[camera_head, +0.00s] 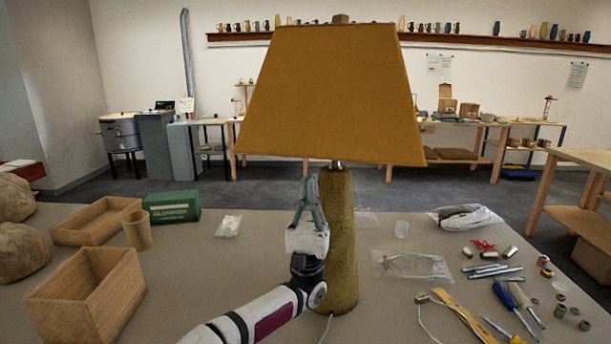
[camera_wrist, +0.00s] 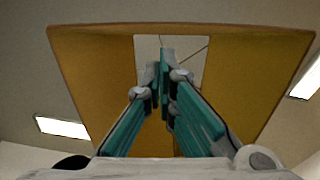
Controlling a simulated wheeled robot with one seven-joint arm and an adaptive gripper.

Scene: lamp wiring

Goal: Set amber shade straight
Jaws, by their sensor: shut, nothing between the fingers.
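The amber shade (camera_head: 335,95) sits on top of the tall brown lamp base (camera_head: 342,240) on the table. Its lower rim slopes slightly down to the right, so it looks a little tilted. A short metal neck (camera_head: 337,164) shows between shade and base. My gripper (camera_head: 311,178) points up, just left of the base's upper part, with its tips near the shade's lower rim. In the wrist view the shut, empty fingertips (camera_wrist: 160,65) point up toward the shade's open underside (camera_wrist: 90,75). I cannot tell whether they touch the shade.
Wooden boxes (camera_head: 90,300), a cup (camera_head: 137,230) and a green box (camera_head: 172,206) stand at left. Tools (camera_head: 515,310), small parts and plastic bags (camera_head: 412,265) lie at right. A cord (camera_head: 326,330) runs from the base. The table's front middle-left is fairly clear.

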